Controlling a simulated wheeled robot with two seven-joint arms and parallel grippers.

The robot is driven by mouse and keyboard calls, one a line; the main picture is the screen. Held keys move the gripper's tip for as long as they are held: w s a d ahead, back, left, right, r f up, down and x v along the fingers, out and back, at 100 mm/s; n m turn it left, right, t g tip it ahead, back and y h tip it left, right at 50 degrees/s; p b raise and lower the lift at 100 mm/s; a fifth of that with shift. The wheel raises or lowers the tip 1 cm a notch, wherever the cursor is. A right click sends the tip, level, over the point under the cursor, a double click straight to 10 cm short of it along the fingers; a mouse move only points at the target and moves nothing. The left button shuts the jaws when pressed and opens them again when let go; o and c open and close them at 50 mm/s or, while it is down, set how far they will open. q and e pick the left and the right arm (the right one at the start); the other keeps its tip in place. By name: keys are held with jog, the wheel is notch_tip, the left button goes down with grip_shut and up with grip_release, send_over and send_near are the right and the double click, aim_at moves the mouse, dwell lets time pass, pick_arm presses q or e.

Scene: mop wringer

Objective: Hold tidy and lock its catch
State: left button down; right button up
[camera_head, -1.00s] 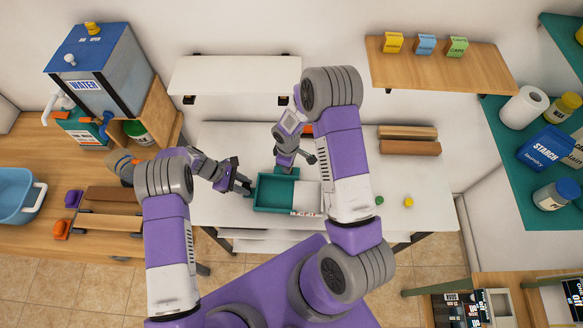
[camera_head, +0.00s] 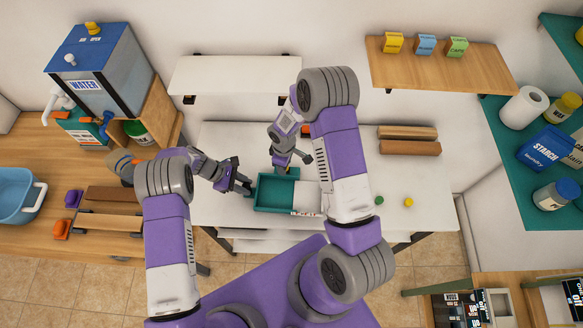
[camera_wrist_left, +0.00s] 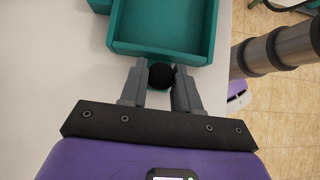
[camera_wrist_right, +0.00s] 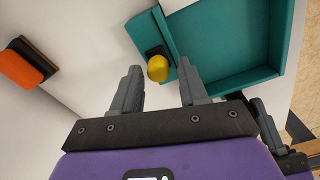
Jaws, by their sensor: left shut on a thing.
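The teal tidy (camera_head: 272,209) sits on the white table, with an open teal compartment on its left and a pale part on its right. My left gripper (camera_head: 246,186) is shut on a round black knob (camera_wrist_left: 161,75) at the tidy's near wall in the left wrist view (camera_wrist_left: 160,48). My right gripper (camera_wrist_right: 157,75) is open and empty at the tidy's back. A yellow knob (camera_wrist_right: 158,68) on a black base stands by the tidy's wall, just ahead of and between the right fingertips. The right arm hides part of the tidy in the head view.
An orange block with a dark base (camera_wrist_right: 27,63) lies on the table behind the tidy. Green (camera_head: 379,200) and yellow (camera_head: 408,202) knobs lie to the right. Wooden bars (camera_head: 409,147) lie at the back right. A white shelf (camera_head: 235,75) hangs above.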

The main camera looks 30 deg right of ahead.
jog(key=shift+o, duration=0.7)
jog(key=shift+d, duration=0.1)
notch_tip(320, 180, up, 12)
pick_arm(q)
jog(key=c, duration=0.7)
grip_release()
jog(key=shift+c, duration=0.2)
jog(key=v, duration=1.2)
